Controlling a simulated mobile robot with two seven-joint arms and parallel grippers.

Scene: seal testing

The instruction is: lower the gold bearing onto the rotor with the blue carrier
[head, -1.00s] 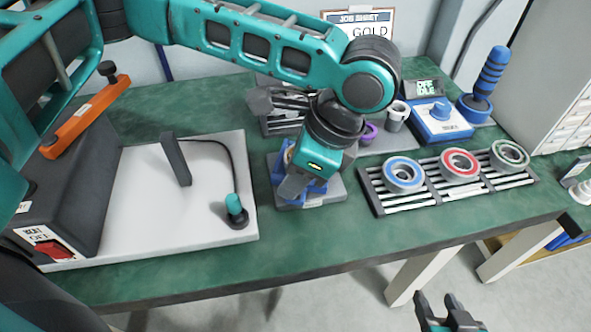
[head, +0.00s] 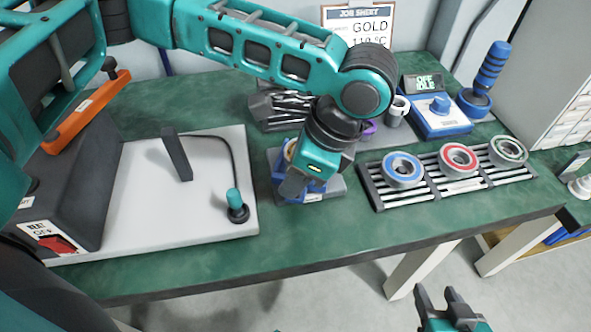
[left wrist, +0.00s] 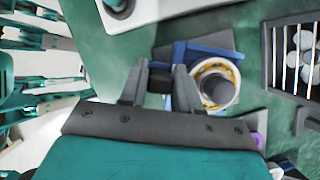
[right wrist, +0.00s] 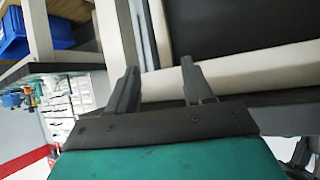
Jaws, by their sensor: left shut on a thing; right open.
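My left gripper (head: 291,187) is shut on the dark grip (left wrist: 160,80) of the blue carrier (left wrist: 181,52), which also shows partly in the head view (head: 316,190). The gold bearing (left wrist: 233,72) is a pale ring with a gold band beside the carrier's blue frame; in the head view the arm hides most of it. The grey rotor shaft (left wrist: 215,88) shows inside the ring, off-centre in this slanted view. I cannot tell how far down the shaft the bearing sits. My right gripper (head: 449,297) is open and empty, off the table's front edge.
A slatted rack (head: 440,180) with blue, red and green-ringed bearings stands to the right. Behind are a blue control box (head: 433,118) and a blue-handled tool (head: 488,72). A white plate (head: 140,205) with a cable lies left. The front table strip is clear.

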